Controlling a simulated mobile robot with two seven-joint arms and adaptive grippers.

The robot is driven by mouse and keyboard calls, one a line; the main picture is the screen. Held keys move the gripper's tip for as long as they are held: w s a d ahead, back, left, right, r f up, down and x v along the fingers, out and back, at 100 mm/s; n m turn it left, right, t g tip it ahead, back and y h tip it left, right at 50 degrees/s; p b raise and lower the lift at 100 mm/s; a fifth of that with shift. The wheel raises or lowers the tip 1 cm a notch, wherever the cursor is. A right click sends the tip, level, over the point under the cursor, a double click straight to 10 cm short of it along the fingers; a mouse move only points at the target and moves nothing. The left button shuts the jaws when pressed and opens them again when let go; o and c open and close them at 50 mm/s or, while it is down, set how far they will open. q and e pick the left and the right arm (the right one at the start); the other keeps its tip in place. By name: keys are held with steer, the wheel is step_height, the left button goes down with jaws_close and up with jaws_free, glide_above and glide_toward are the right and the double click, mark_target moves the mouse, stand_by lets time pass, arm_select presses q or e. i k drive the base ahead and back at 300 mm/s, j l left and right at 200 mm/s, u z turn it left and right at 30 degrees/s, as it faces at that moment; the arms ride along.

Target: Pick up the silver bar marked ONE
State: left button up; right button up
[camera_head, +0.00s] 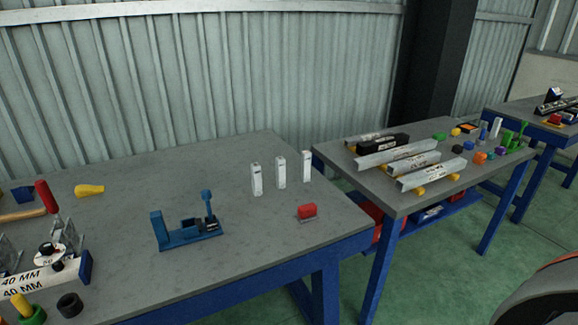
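Several silver bars lie side by side on the second table (395,197), right of the picture's middle. One silver bar (432,178) is nearest the front edge and rests on yellow supports. Another silver bar (412,164) lies just behind it, and a third silver bar (396,152) behind that. A further bar at the back is partly hidden by a black bar (383,143). The bars carry small dark marks, too small to read, so I cannot tell which is marked ONE. Neither of my grippers is in view.
The near table (250,225) holds a blue clamp-like fixture (190,231), white upright blocks (280,172), a red piece (307,211) and a block labelled 40 MM (35,278). Small coloured parts (480,157) sit right of the bars. Green floor (460,270) is open in front.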

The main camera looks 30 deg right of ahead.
mark_target(306, 155)
steer(key=i+j+z, duration=0.15)
steer(key=z, duration=0.3)
steer(key=j+z, duration=0.45)
steer(key=i+l, duration=0.05)
